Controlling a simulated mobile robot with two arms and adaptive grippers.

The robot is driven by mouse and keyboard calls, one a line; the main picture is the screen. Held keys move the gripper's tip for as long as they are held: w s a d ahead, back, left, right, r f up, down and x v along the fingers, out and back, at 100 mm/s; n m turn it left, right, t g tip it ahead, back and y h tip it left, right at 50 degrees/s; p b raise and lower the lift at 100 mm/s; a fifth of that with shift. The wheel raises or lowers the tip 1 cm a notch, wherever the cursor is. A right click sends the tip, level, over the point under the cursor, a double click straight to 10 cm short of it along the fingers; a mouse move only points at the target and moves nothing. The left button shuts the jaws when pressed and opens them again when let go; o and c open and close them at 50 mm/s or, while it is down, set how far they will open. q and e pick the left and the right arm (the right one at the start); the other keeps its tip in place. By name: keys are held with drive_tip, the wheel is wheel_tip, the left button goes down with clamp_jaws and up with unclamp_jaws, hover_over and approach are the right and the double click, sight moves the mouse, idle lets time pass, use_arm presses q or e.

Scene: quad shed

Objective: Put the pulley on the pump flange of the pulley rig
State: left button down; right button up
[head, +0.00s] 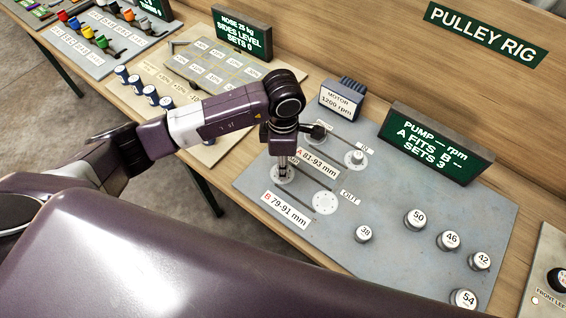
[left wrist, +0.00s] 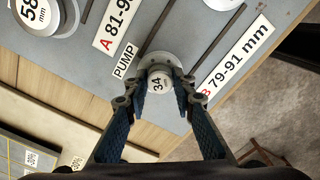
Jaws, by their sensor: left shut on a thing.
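My left gripper (head: 283,172) reaches down onto the pulley rig board (head: 390,190), over the pump flange spot. In the left wrist view its two blue-padded fingers (left wrist: 162,92) are shut on a small white pulley (left wrist: 159,82) marked 34. The pump flange (left wrist: 158,60), a pale round disc beside the PUMP label, shows just behind the pulley. The pulley is lined up with it; whether it is fully seated I cannot tell. In the head view my gripper hides most of the pulley. My right gripper is not in view.
Loose pulleys 38 (head: 364,234), 50 (head: 415,219), 46 (head: 448,240), 42 (head: 479,261) and 54 (head: 463,298) stand on the board. The OUT flange (head: 325,202) is bare. The rig display (head: 436,144) reads "A FITS", "B --". A 58 mm pulley (left wrist: 40,14) is nearby.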

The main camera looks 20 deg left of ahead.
use_arm(q)
drive_tip(key=shift+f, duration=0.15)
drive_tip(key=c, duration=1.6)
unclamp_jaws()
drive_tip(key=shift+r, duration=0.3)
drive_tip(key=shift+r+b, duration=1.9)
drive_tip(key=shift+r, duration=4.05)
